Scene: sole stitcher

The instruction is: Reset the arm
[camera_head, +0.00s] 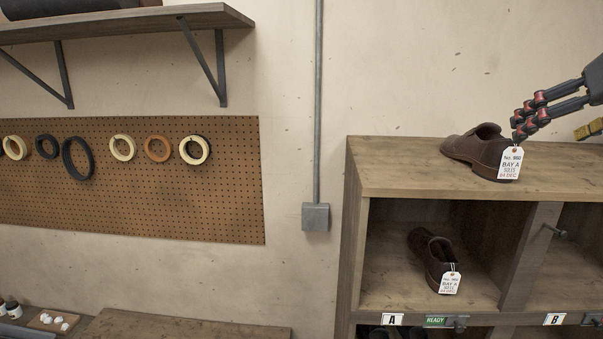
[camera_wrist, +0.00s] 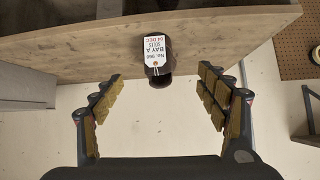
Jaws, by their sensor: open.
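A brown leather shoe (camera_head: 478,149) sits on the top of the wooden cabinet, with a white tag (camera_head: 510,163) marked Bay A hanging at its right end. In the wrist view the tagged dark shoe (camera_wrist: 158,80) shows between the two fingers, apart from both. My gripper (camera_head: 518,128) is open and empty beside the right end of this shoe; the head view overlaps them there. In the wrist view my gripper (camera_wrist: 160,76) has its padded fingers spread wide. A second brown shoe (camera_head: 428,252) with a similar tag sits in the compartment labelled A.
The cabinet (camera_head: 385,177) has a second compartment labelled B (camera_head: 555,319) and a green READY label (camera_head: 436,321). A pegboard (camera_head: 130,210) with several rings hangs on the left wall, below a bracketed shelf (camera_head: 120,22). A yellowish object (camera_head: 590,129) lies at the cabinet's right.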

